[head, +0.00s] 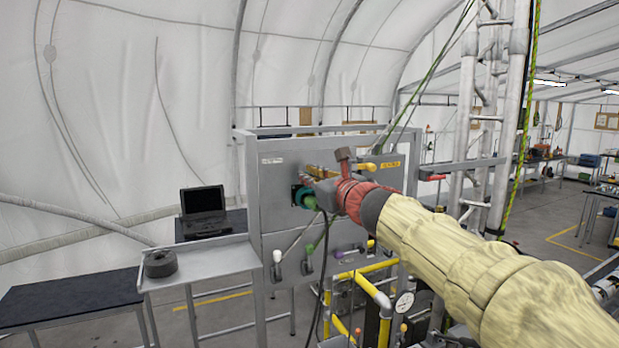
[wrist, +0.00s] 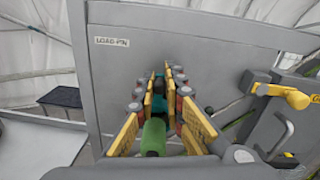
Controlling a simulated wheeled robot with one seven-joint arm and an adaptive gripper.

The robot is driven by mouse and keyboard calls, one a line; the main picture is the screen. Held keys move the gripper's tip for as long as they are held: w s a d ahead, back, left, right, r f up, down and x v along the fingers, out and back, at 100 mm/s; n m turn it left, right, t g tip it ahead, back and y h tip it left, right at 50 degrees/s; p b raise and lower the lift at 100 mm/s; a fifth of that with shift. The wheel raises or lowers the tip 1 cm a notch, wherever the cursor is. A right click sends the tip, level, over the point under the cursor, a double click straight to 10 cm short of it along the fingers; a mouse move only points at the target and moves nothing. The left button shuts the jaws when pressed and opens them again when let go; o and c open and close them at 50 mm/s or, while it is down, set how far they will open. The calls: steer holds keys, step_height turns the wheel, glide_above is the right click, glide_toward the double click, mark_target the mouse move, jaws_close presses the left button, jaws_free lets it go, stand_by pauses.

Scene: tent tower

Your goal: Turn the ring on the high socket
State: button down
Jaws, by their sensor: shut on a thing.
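The high socket (head: 300,194) is a teal, round fitting on the upper grey panel. A green cylindrical plug (head: 322,207) comes out of it toward me; in the wrist view the plug (wrist: 154,137) lies between my fingers. My gripper (head: 314,181), with yellow finger pads, reaches the panel at the socket. In the wrist view my gripper (wrist: 160,82) is shut, its tips on either side of the teal ring (wrist: 160,86). My fingers and the plug hide most of the ring, so its turn angle cannot be read.
A yellow-handled lever (wrist: 282,92) sticks out of the panel to the right. Lower on the panel are several small coloured levers (head: 309,249). A tray shelf (head: 215,262) carries a dark roll (head: 160,263); a laptop (head: 203,209) stands behind. Yellow pipes (head: 372,289) stand below my arm.

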mark_target(279, 200)
steer(key=shift+a, duration=0.1)
steer(key=n+b, duration=0.1)
steer(key=a+n+b, duration=0.1)
steer(key=n, duration=0.1)
steer(key=s+a+n+b, duration=0.1)
steer(key=b, duration=0.1)
steer(key=shift+f+n, duration=0.3)
steer(key=shift+f, duration=0.05)
steer(key=n+b, duration=0.1)
steer(key=a+f+n+b, duration=0.1)
steer(key=n, duration=0.1)
steer(key=a+n+b, duration=0.1)
steer(key=shift+s+f+n, duration=0.2)
steer(key=shift+s+n, duration=0.1)
steer(key=shift+s, duration=0.05)
steer(key=n+b, duration=0.1)
steer(key=f+n+b, duration=0.1)
steer(key=a+f+n+b, duration=0.1)
steer(key=n, duration=0.1)
steer(key=shift+s, duration=0.25)
steer(key=shift+a+f+n+h+b, duration=0.15)
steer(key=shift+f+n+b, duration=0.25)
steer(key=shift+n, duration=0.35)
steer(key=shift+f+n+h+b, duration=0.1)
steer(key=shift+f+n+b, duration=0.15)
steer(key=shift+n+b, duration=0.4)
steer(key=shift+a+f+n+h+b, duration=0.15)
steer(key=shift+f+n+b, duration=0.2)
steer(key=shift+n, duration=0.45)
steer(key=shift+d+f, duration=0.1)
